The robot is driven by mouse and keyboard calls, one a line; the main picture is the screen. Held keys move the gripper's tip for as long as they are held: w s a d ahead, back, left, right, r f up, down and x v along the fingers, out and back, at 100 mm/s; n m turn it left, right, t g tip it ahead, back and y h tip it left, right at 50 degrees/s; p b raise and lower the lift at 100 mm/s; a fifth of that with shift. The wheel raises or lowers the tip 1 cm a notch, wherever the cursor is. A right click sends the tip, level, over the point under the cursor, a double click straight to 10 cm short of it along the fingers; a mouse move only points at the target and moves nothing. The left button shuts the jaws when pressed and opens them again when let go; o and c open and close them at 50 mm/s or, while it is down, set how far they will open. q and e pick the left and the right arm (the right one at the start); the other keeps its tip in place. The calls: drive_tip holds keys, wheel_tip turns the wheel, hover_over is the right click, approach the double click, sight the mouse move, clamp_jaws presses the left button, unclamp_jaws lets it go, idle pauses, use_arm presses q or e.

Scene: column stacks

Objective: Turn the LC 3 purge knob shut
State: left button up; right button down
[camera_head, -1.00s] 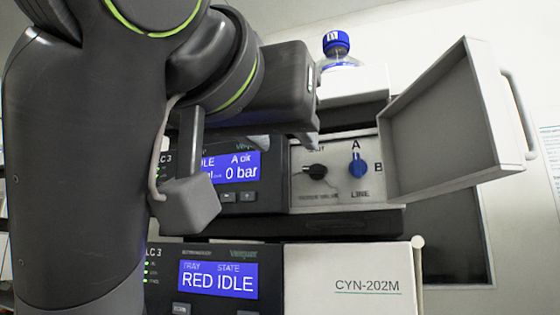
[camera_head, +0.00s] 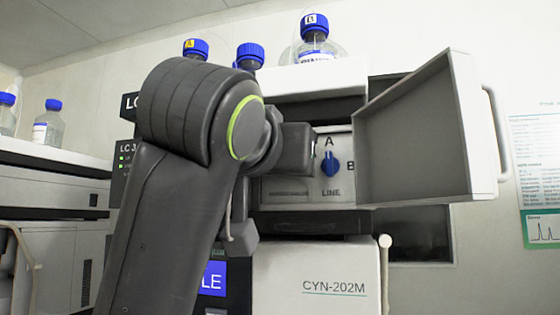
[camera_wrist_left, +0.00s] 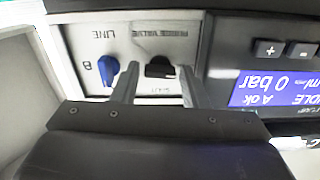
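The black purge valve knob (camera_wrist_left: 160,68) sits on the light panel (camera_wrist_left: 105,45) in the left wrist view, where the picture is upside down. My left gripper (camera_wrist_left: 157,70) is open, with one finger on each side of this knob. Whether the fingertips touch it or hang in front of it, I cannot tell. The knob's exact angle is hard to read. In the head view my left arm and gripper hide the knob. The blue LINE knob (camera_head: 331,164) is beside it, pointing up toward A; it also shows in the left wrist view (camera_wrist_left: 108,70). My right gripper is not in view.
The open door (camera_head: 415,130) stands out right of the panel. A display reading 0 bar (camera_wrist_left: 268,88) is beside the panel in the wrist view. Blue-capped bottles (camera_head: 314,40) stand on top. The CYN-202M module (camera_head: 325,280) is below.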

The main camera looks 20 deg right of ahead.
use_arm(q)
drive_tip(key=c, duration=0.7)
drive_tip(key=m+b, duration=0.2)
drive_tip(key=m, duration=0.1)
drive_tip(key=shift+f, duration=0.15)
drive_tip(key=m+b, duration=0.1)
drive_tip(key=m, duration=0.2)
drive_tip(key=shift+m+b, duration=0.3)
drive_tip(key=shift+b, duration=0.1)
drive_tip(key=m+b, duration=0.2)
drive_tip(key=m, duration=0.3)
drive_tip(key=m+b, duration=0.1)
drive_tip(key=m, duration=0.4)
drive_tip(key=shift+m, duration=0.3)
drive_tip(key=o, duration=0.7)
